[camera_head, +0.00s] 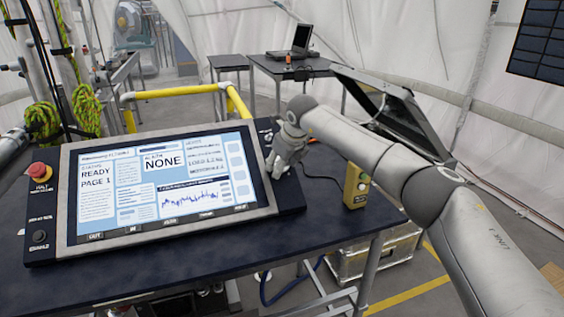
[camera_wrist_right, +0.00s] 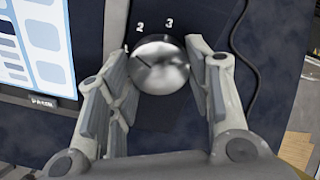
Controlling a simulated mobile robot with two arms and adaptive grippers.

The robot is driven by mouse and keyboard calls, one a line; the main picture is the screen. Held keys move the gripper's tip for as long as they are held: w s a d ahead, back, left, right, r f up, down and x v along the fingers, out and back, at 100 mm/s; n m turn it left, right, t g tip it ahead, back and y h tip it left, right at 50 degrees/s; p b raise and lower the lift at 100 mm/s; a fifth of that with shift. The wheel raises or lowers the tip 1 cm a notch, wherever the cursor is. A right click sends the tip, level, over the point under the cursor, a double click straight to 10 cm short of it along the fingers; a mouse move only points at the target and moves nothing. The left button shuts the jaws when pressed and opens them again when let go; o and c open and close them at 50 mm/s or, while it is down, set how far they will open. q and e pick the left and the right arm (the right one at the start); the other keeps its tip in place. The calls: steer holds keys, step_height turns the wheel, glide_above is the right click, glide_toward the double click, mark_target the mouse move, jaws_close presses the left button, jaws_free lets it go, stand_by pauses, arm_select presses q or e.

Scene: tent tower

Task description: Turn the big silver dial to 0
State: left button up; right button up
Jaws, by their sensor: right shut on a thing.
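The big silver dial (camera_wrist_right: 160,66) sits on the dark panel beside the screen, in the upper middle of the right wrist view. The numbers 1, 2 and 3 show around its upper left edge; no 0 is visible. A dark line on its face points left, roughly toward the 1. My right gripper (camera_wrist_right: 156,72) is shut on the dial, one finger on each side. In the head view my right gripper (camera_head: 283,163) is at the console's right side and hides the dial. My left gripper is not in view.
The console screen (camera_head: 165,172) reads READY and NONE. A red button (camera_head: 38,170) is at the console's left. A yellow control box (camera_head: 356,187) stands on the dark table right of my gripper. A yellow rail (camera_head: 180,93) runs behind the console.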

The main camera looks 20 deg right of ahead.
steer(key=n, duration=0.3)
steer(key=shift+n+p, duration=0.3)
steer(key=shift+n, duration=0.1)
steer(key=n, duration=0.3)
steer(key=shift+n, duration=0.3)
steer(key=n, duration=0.3)
steer(key=shift+w+h+p, duration=0.1)
steer(key=shift+h+p, duration=0.3)
steer(key=shift+n, duration=1.8)
steer(key=o, duration=1)
steer(key=shift+r, duration=0.1)
steer(key=shift+r, duration=0.1)
